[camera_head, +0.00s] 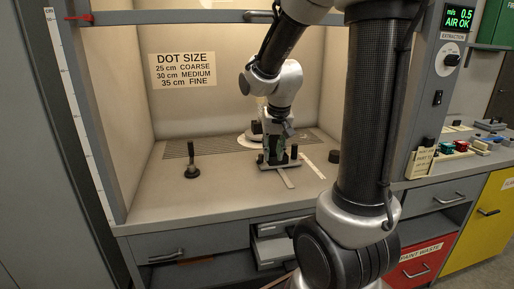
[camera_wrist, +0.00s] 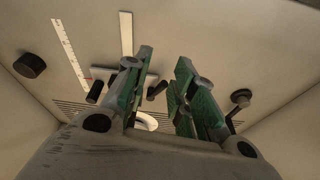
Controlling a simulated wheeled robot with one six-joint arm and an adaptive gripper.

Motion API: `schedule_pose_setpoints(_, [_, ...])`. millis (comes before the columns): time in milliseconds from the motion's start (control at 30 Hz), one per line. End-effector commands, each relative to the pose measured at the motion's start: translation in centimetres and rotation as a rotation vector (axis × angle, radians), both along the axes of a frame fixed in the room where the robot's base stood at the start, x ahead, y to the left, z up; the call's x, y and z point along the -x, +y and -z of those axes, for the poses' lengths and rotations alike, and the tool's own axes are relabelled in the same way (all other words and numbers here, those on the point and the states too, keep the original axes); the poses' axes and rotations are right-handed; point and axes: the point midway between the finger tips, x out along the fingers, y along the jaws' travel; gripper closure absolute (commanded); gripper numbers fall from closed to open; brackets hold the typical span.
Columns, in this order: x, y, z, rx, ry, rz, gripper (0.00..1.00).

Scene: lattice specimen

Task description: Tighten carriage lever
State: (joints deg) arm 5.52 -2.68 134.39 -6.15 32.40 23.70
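The carriage (camera_head: 281,167) is a low grey crosspiece on a flat strip on the hood floor, with a short black post near each end. It also shows in the wrist view (camera_wrist: 149,79), partly hidden behind a finger. One black post (camera_wrist: 157,91) appears between my fingers in the wrist view; the other post (camera_wrist: 95,92) is outside the left finger. I cannot tell which post is the lever. My gripper (camera_head: 275,158) points down over the carriage. Its green-padded fingers (camera_wrist: 165,60) are apart with nothing clearly held. Contact with a post cannot be told.
A black stand with an upright post (camera_head: 191,167) is to the left. A black puck (camera_head: 334,156) and a white ruler (camera_head: 313,166) lie to the right. A pale disc (camera_head: 249,141) is behind my gripper. The front left hood floor is clear. A drawer (camera_head: 277,250) below is partly open.

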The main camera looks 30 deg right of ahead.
Motion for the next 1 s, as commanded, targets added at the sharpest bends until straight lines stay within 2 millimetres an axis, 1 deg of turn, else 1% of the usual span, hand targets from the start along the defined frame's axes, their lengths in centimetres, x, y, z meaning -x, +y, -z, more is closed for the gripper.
schedule_pose_setpoints(33, [-1.9, -0.5, 1.2, -0.009, -0.015, 0.047, 0.74])
schedule_pose_setpoints(100, [-4.6, -1.0, 2.2, -0.027, -0.062, 0.12, 0.74])
schedule_pose_setpoints(133, [-5.6, -1.2, 2.5, -0.037, -0.084, 0.149, 0.74])
schedule_pose_setpoints(200, [-7.6, -1.5, 3.0, -0.054, -0.127, 0.203, 0.74])
schedule_pose_setpoints(300, [-9.1, -1.7, 3.4, -0.073, -0.165, 0.247, 0.74])
schedule_pose_setpoints(367, [-9.5, -1.8, 3.7, -0.078, -0.172, 0.258, 0.74])
schedule_pose_setpoints(467, [-10.0, -1.9, 4.7, -0.078, -0.172, 0.26, 0.74])
schedule_pose_setpoints(700, [-11.5, -2.3, 8.3, -0.079, -0.172, 0.258, 0.74])
schedule_pose_setpoints(800, [-12.0, -2.5, 9.4, -0.077, -0.173, 0.258, 0.74])
schedule_pose_setpoints(1000, [-12.5, -2.5, 10.3, -0.078, -0.174, 0.258, 0.74])
